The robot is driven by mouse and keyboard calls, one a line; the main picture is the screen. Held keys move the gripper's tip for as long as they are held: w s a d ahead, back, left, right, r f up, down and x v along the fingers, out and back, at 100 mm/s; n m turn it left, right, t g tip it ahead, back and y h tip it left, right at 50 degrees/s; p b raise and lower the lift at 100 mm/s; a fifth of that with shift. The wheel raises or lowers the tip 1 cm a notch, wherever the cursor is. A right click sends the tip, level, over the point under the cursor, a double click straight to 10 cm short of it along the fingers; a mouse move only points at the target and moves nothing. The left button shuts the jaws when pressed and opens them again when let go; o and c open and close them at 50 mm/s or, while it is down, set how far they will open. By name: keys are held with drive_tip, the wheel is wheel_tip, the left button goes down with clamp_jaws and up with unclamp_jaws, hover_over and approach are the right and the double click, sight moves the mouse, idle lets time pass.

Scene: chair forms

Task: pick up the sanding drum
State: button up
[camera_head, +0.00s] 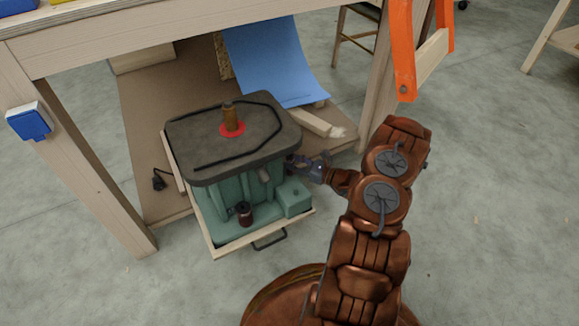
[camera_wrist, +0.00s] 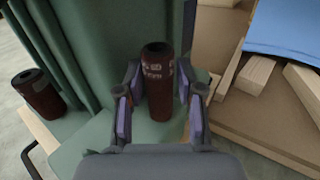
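A dark red-brown sanding drum (camera_wrist: 157,88) with pale lettering stands upright on the green machine base in the wrist view. My gripper (camera_wrist: 158,88) has one finger on each side of it, open, with narrow gaps showing beside the drum. In the head view my gripper (camera_head: 303,166) reaches in at the right side of the green sander (camera_head: 228,205), under its grey table top; the drum between the fingers cannot be made out there. A second similar drum (camera_head: 245,214) stands on the front of the base, and it also shows at the left of the wrist view (camera_wrist: 38,94).
The sander's grey table (camera_head: 205,142) overhangs my gripper, with a brown spindle (camera_head: 231,118) in a red ring. Wood pieces (camera_head: 322,124) and a blue sheet (camera_head: 272,60) lie behind. A workbench leg (camera_head: 85,165) stands at left.

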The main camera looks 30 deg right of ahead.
drive_tip(key=shift+w+a, duration=0.35)
drive_tip(key=shift+w, duration=0.15)
drive_tip(key=shift+c, duration=0.3)
clamp_jaws()
drive_tip(key=shift+r, duration=0.15)
